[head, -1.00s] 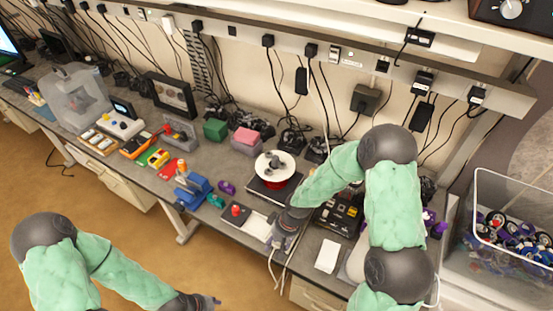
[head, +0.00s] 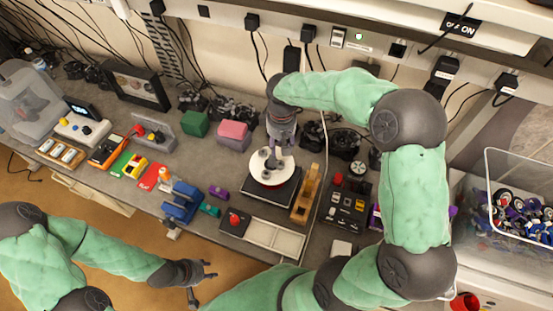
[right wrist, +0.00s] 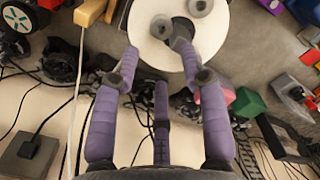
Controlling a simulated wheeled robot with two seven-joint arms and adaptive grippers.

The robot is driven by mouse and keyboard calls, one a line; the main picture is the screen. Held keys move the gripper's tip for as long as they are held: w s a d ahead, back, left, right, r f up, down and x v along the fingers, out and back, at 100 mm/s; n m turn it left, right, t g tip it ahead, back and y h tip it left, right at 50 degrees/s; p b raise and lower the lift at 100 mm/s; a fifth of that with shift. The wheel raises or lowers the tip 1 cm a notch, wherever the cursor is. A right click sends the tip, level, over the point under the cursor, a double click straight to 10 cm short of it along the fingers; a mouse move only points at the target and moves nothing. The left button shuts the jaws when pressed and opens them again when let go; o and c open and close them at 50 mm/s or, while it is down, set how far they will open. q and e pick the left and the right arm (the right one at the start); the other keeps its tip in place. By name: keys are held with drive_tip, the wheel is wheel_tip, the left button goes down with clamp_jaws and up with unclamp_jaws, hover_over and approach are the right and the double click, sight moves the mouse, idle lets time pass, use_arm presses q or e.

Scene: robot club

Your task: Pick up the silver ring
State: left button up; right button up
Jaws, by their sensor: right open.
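A white round disc (head: 258,178) on a dark square base carries several small grey, silver-looking round pieces (head: 271,161). In the right wrist view two of them show on the disc (right wrist: 146,50): one round piece (right wrist: 161,27) at centre-left and another (right wrist: 200,6) at the top edge. I cannot tell which is the silver ring. My right gripper (head: 281,146) points down at the back of the disc, close to the grey pieces. Its purple fingers (right wrist: 155,62) are spread and hold nothing visible; one fingertip overlaps the disc. My left gripper (head: 203,281) is open and empty, in front of the bench.
A wooden block (head: 306,194) stands right of the disc. A pink-topped block (head: 234,133) and a green block (head: 195,123) lie to its left. A red-knobbed box (head: 234,222) and a pale tray (head: 275,237) are in front. Cables hang along the back wall.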

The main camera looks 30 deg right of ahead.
sight(281, 164)
wheel_tip(281, 164, down, 10)
drive_tip(key=shift+s+r, duration=0.1)
drive_tip(key=shift+r, duration=0.15)
idle(0.4)
clamp_jaws()
